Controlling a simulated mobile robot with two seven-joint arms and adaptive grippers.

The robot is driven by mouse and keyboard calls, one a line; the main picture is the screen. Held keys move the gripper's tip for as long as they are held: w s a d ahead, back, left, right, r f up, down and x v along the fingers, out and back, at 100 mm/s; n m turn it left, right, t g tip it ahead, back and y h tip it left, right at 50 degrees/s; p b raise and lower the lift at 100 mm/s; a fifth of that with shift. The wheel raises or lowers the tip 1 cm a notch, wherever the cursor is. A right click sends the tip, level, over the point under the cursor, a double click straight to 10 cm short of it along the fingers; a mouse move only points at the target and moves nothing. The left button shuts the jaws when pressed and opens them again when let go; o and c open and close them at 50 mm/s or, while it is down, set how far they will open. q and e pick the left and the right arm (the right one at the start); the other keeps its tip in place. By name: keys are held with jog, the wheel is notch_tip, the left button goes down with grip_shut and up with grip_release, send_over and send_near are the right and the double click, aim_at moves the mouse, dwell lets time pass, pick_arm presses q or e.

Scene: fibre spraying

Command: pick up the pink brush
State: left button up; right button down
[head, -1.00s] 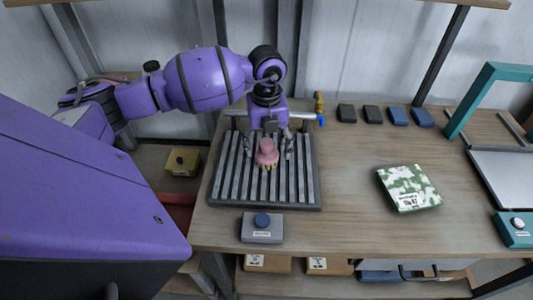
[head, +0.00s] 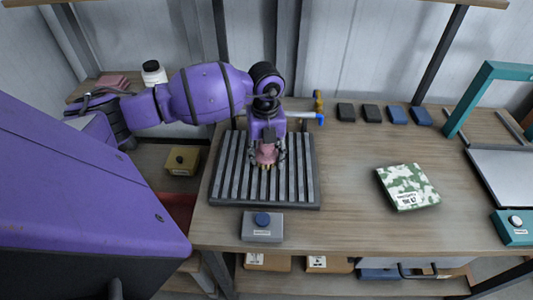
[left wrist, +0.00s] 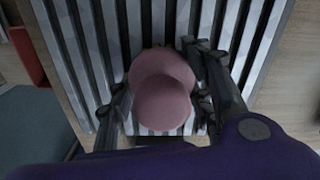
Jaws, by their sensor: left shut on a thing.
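The pink brush (head: 266,153) stands on the dark slatted rack (head: 300,190) on the wooden table, with its yellowish bristles down. My left gripper (head: 267,155) reaches down over it from above, its fingers closed in on both sides of the brush. In the left wrist view the rounded pink handle (left wrist: 162,100) sits between the two fingers, with the slats of the rack behind it. The gripper is shut on the brush, and the bristles appear to be at the slats; whether they touch is hard to tell. My right gripper is not in view.
A grey box with a blue button (head: 262,227) stands in front of the rack. A green-and-white patterned packet (head: 408,188) lies to the right. Dark and blue blocks (head: 372,113) line the back edge. A teal frame (head: 480,95) stands far right. The table's middle is clear.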

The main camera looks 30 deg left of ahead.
aim_at(266, 146)
pick_arm(q)
jog(key=shift+r, duration=0.15)
jog(key=shift+r, duration=0.3)
notch_tip(266, 146, up, 2)
jog(key=shift+w+r, duration=0.1)
jog(key=shift+r, duration=0.05)
jog(key=s+d+r, duration=0.3)
jog(key=d+r, duration=0.2)
jog(key=d, duration=0.1)
jog(key=s+d+r, duration=0.2)
jog(key=d+r, duration=0.2)
jog(key=d, duration=0.2)
jog(key=shift+s+d+r, duration=0.4)
